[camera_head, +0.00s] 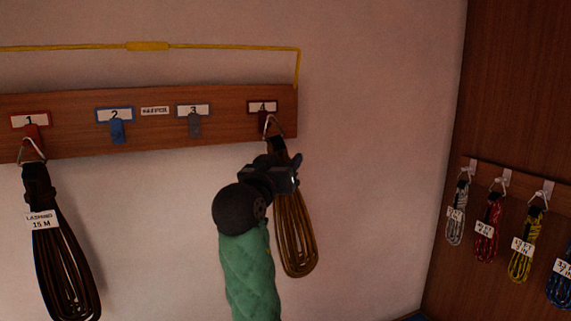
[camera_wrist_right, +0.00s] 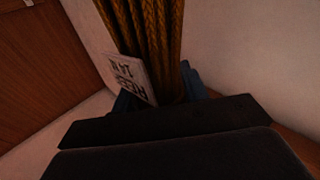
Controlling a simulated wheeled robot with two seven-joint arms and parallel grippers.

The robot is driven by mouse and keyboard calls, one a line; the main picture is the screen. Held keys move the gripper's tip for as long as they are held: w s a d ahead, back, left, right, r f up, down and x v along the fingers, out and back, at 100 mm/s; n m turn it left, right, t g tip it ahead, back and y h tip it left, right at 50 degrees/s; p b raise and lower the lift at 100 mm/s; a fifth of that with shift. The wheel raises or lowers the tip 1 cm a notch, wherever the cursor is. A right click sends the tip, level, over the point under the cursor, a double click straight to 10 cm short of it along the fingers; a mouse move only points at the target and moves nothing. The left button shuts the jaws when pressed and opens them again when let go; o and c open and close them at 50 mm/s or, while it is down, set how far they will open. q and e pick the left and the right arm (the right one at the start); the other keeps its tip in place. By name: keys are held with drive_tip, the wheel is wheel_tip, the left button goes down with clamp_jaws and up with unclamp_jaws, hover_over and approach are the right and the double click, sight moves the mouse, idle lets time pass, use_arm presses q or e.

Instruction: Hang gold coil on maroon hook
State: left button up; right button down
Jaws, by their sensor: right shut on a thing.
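The gold coil (camera_head: 295,235) hangs down below my right gripper (camera_head: 284,164), which is shut on its dark strap near the top. The coil's metal ring (camera_head: 273,124) is at the maroon hook (camera_head: 263,119) under plate 4. The ring overlaps the hook in the head view; I cannot tell whether it is seated over it. The right wrist view shows the gold coil's strands (camera_wrist_right: 148,35) and a white tag (camera_wrist_right: 131,78) by the fingers. My left gripper is not in view.
The wooden rail (camera_head: 70,128) also bears a red hook (camera_head: 32,135) with a dark brown coil (camera_head: 58,255), and empty blue (camera_head: 117,131) and grey (camera_head: 195,124) hooks. Several smaller coils hang on a right-hand rail (camera_head: 517,183). Bare wall lies between.

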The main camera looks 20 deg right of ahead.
drive_tip(key=shift+w, duration=0.35)
drive_tip(key=shift+w+f+b, duration=0.6)
drive_tip(key=shift+w+b, duration=0.1)
drive_tip(key=shift+w, duration=0.1)
drive_tip(key=c, duration=0.8)
unclamp_jaws()
drive_tip(key=shift+o, duration=0.6)
drive_tip(key=shift+s+d+r, duration=0.1)
drive_tip(key=shift+s, duration=0.05)
